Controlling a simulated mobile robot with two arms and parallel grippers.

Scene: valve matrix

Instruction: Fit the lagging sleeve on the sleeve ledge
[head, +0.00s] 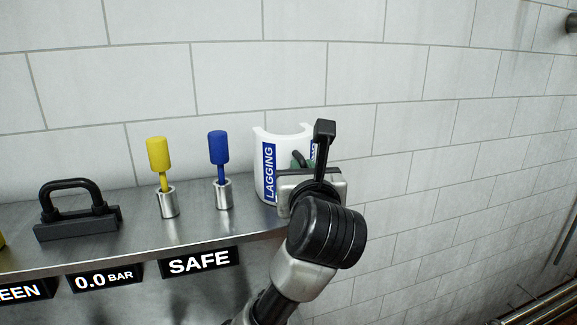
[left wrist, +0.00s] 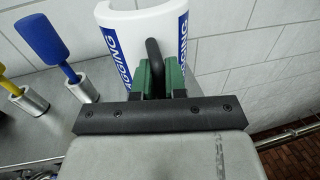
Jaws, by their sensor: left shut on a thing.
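The lagging sleeve (head: 284,146) is a white, open half-cylinder with blue LAGGING labels. It stands upright at the right end of the steel ledge (head: 137,212). It also shows in the left wrist view (left wrist: 130,28), straight ahead of the fingers. My left gripper (head: 300,161) is in front of the sleeve. In the left wrist view its green finger pads (left wrist: 160,78) are shut on the sleeve's dark handle (left wrist: 153,50). My wrist hides the sleeve's lower right part, so I cannot tell whether its base touches the ledge. My right gripper is not in view.
A blue-capped valve (head: 220,160) stands just left of the sleeve, with a yellow-capped valve (head: 159,165) beyond it. A black handled block (head: 77,215) sits farther left. A tiled wall (head: 420,110) closes off the back. SAFE (head: 200,263) is marked on the ledge's front.

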